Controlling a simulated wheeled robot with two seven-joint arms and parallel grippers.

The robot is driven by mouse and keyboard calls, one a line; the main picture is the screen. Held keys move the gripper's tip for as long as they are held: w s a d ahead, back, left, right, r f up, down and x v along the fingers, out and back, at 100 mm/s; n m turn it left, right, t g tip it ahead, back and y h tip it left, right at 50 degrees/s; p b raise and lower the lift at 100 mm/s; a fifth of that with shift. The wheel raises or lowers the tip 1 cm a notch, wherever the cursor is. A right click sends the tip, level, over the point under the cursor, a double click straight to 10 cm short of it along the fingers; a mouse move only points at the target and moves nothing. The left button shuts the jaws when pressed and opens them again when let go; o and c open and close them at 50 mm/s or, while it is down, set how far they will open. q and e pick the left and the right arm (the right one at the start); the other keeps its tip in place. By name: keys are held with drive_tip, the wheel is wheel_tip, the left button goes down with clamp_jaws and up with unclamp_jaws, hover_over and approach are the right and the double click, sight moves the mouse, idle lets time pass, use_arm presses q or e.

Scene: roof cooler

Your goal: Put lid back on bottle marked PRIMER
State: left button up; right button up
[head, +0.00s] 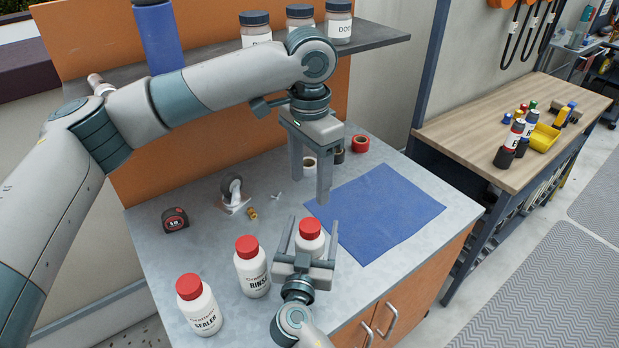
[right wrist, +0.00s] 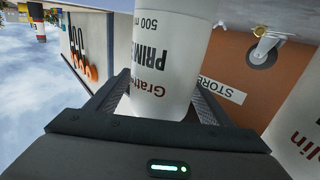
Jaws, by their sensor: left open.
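The PRIMER bottle (right wrist: 165,55) is white with black lettering. In the head view the bottle (head: 309,246) stands near the bench's front edge with a red lid (head: 310,228) on its top; I cannot tell whether the lid is screwed tight. My right gripper (head: 312,228) has its fingers on either side of this bottle, and whether they press on it is unclear. In the right wrist view the bottle is between those fingers and its lid is out of sight. My left gripper (head: 309,188) is open and empty, above and behind the lid, apart from it.
The RINSE bottle (head: 252,273) and SEALER bottle (head: 201,309), both red-lidded, stand to the left. Behind are a tape measure (head: 175,220), a caster (head: 234,196) and tape rolls (head: 360,144). A blue mat (head: 388,212) lies clear on the right. A shelf (head: 375,40) overhangs the back.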

idle(0.3)
use_arm(q)
drive_tip(key=b, duration=0.6)
hover_over(310, 225)
wheel_tip(310, 225, down, 6)
drive_tip(key=shift+r, duration=0.1)
use_arm(e)
drive_tip(key=s+a, duration=0.3)
drive_tip(key=s, duration=1.4)
